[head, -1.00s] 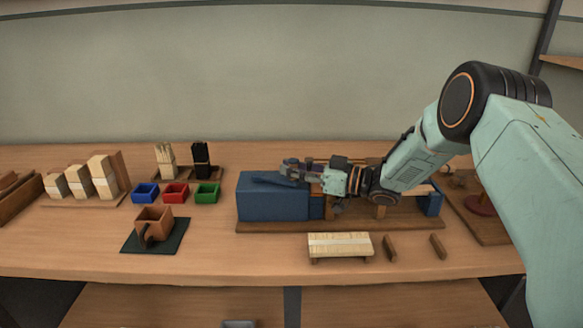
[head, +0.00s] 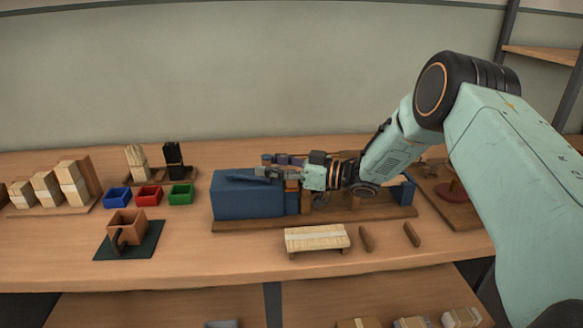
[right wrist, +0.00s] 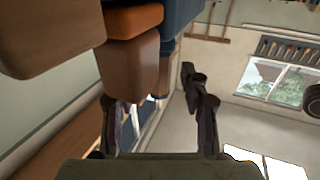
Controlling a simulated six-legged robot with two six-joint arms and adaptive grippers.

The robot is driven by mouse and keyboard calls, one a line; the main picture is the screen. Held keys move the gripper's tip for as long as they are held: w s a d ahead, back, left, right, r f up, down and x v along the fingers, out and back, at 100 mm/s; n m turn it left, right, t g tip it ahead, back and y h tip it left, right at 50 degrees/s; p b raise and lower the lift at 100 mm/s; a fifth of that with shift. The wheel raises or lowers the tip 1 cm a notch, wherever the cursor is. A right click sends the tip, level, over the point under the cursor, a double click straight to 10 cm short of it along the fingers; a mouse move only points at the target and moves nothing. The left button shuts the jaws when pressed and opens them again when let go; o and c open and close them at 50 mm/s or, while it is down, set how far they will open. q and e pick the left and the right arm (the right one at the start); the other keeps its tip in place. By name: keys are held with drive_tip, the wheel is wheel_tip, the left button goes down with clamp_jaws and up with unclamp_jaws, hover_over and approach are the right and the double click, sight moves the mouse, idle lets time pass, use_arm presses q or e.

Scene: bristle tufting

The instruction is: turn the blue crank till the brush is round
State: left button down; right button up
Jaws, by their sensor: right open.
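A blue machine block (head: 248,198) stands on a brown wooden base at the middle of the bench, with a darker blue flat piece on its top. I cannot tell a crank apart from it; my right arm hides much of the machine. A smaller blue block (head: 405,190) stands at the base's right end. My right gripper (head: 267,167) is open over the machine, its fingers pointing left above the blue block. In the right wrist view its fingers (right wrist: 160,112) are apart, with an orange-brown block (right wrist: 132,52) and a blue part beyond. I cannot make out the brush. My left gripper is not in view.
A small slatted stand (head: 318,238) and two brown pegs lie in front of the machine. Blue, red and green bins (head: 149,196), bristle bundles (head: 173,158) and a brown cup (head: 126,225) are to the left. Bare bench lies along the front.

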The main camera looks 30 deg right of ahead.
drive_tip(key=v, duration=1)
drive_tip(key=shift+s+d, duration=0.15)
drive_tip(key=shift+s, duration=0.1)
